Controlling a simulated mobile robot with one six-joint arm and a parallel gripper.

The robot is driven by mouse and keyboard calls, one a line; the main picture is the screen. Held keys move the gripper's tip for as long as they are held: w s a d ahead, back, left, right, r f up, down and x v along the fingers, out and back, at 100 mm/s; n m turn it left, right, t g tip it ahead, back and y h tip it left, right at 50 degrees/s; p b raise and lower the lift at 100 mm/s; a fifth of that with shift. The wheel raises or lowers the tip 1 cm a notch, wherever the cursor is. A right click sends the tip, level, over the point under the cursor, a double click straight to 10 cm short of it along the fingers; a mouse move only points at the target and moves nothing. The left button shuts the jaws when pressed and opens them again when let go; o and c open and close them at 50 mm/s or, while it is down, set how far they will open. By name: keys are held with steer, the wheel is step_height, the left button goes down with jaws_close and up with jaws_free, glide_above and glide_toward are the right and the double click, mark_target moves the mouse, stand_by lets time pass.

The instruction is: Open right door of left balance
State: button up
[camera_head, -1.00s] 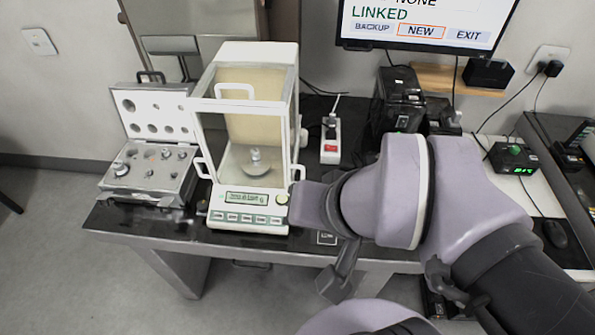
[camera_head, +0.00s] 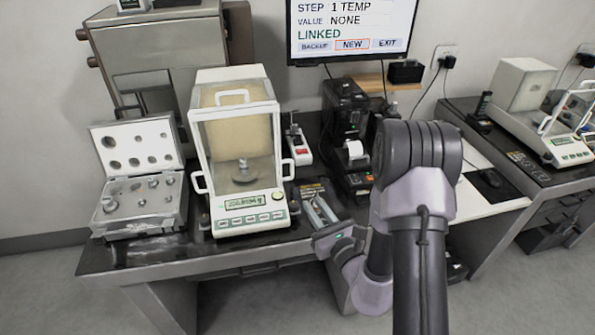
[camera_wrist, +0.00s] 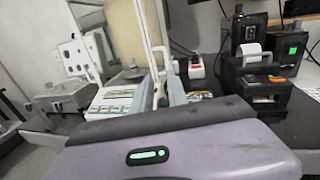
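The left balance (camera_head: 236,150) stands on the dark table, a white draft shield with glass walls and a round pan inside. Its right door's white handle (camera_head: 288,170) sticks out from the lower right side, and this door looks shut. My gripper (camera_head: 319,211) is low at the table's front edge, to the right of and in front of that handle, apart from it. Its two grey fingers show with a gap between them and nothing held. In the wrist view the balance (camera_wrist: 125,98) lies ahead, left of centre, partly hidden by my gripper's body.
An open weight case (camera_head: 140,190) is left of the balance. A power strip (camera_head: 298,146) lies behind right. A black printer (camera_head: 352,160) stands farther right, below a monitor (camera_head: 350,30). A second balance (camera_head: 540,110) is on the right table.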

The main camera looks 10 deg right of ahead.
mark_target(293, 169)
steer(key=shift+h, duration=0.3)
steer(key=w+a, duration=0.1)
steer(key=w, duration=0.5)
steer(key=w+b, duration=0.1)
steer(key=w, duration=0.4)
steer(key=w+a, duration=0.1)
steer(key=w, duration=0.5)
steer(key=shift+w+a+f, duration=0.3)
steer(key=shift+f, duration=0.1)
jaws_close()
